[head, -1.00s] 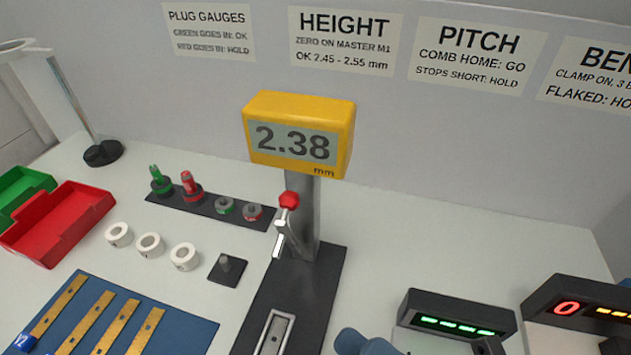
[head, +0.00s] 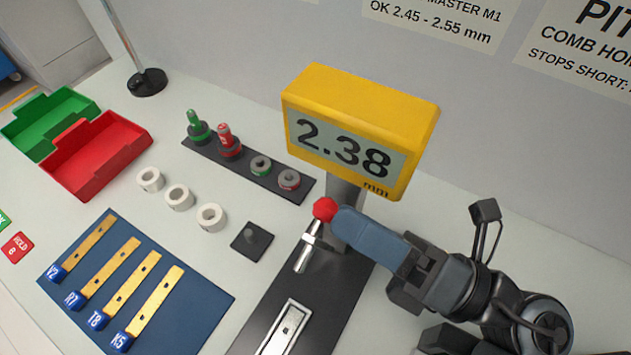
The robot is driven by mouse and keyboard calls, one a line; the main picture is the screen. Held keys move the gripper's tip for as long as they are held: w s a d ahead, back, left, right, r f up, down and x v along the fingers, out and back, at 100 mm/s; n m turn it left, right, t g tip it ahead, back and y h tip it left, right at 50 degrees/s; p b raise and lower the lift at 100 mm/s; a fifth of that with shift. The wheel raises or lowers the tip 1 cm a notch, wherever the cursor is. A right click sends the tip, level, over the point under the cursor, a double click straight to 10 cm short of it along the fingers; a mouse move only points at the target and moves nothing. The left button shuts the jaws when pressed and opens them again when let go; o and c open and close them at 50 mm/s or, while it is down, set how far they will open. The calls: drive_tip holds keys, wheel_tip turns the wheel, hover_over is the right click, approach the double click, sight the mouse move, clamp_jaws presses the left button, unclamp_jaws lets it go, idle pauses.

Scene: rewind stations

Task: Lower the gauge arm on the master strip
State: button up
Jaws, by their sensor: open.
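The height gauge stands on a dark base (head: 275,320) with a yellow display (head: 350,110) reading 2.38 mm. Its gauge arm is a short metal lever (head: 306,247) with a red knob (head: 323,209) at the top. The grey master strip (head: 287,328) lies in a light-framed slot on the base, below and in front of the lever; the slot's near end is cut off. My gripper (head: 350,222) comes in from the right with its blue-grey fingers at the red knob. Its jaws are open. I cannot tell whether they touch the knob.
A blue mat (head: 205,300) with several brass strips lies left. Three white rings (head: 180,197), a dark block with a peg (head: 252,241) and a plug gauge rack (head: 270,181) stand between. Red (head: 95,160) and green (head: 45,120) trays are far left.

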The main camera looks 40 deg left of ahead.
drive_tip(key=p+x, duration=0.1)
drive_tip(key=x, duration=0.4)
drive_tip(key=shift+s+a, duration=0.1)
drive_tip(key=shift+a, duration=0.2)
drive_tip(key=shift+c, duration=0.2)
clamp_jaws()
